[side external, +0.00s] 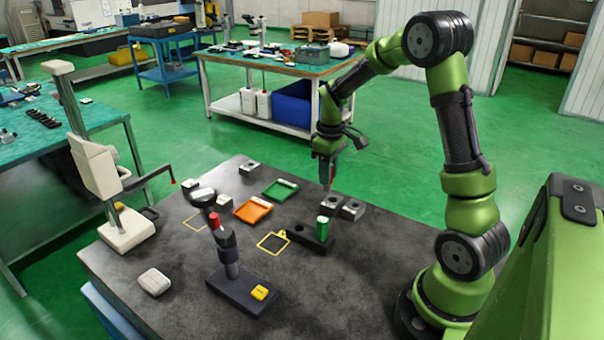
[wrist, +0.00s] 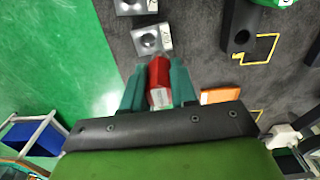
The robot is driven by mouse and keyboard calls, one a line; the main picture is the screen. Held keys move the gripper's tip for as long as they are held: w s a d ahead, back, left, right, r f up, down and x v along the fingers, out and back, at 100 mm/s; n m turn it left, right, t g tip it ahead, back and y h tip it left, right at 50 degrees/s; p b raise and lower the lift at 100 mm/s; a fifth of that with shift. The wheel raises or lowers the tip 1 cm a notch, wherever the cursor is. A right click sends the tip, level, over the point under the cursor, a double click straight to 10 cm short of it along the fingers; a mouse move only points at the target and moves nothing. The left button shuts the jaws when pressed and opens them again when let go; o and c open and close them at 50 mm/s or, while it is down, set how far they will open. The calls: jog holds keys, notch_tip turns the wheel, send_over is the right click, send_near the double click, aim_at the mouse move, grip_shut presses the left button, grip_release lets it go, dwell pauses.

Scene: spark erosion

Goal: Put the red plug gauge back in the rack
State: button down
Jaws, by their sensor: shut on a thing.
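The red plug gauge (wrist: 158,73) is held between my gripper's teal fingers (wrist: 159,85) in the wrist view. In the side view my gripper (side external: 327,165) points down above the table, behind the rack and near two grey steel blocks, with a sliver of red at its tip. The rack (side external: 301,240) is a dark block with a green cylinder (side external: 322,228) upright at its right end and an open hole at its left. In the wrist view the rack (wrist: 232,38) lies to the upper right, apart from the gauge, with its hole showing.
Two grey steel blocks (side external: 330,204) (side external: 352,209) stand close behind the rack. An orange tray (side external: 240,214), a green tray (side external: 268,192) and a yellow outline (side external: 262,246) lie leftward. A dark stand (side external: 232,284) with a red-topped upright is at front left. The front right tabletop is clear.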

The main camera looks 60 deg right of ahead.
jog(key=a+r, duration=0.2)
jog(key=a, duration=1.1)
jog(key=shift+m, duration=0.3)
jog(key=shift+f, duration=2.55)
jog(key=shift+f, duration=1.2)
jog(key=c, duration=0.8)
grip_release()
notch_tip(320, 180, up, 17)
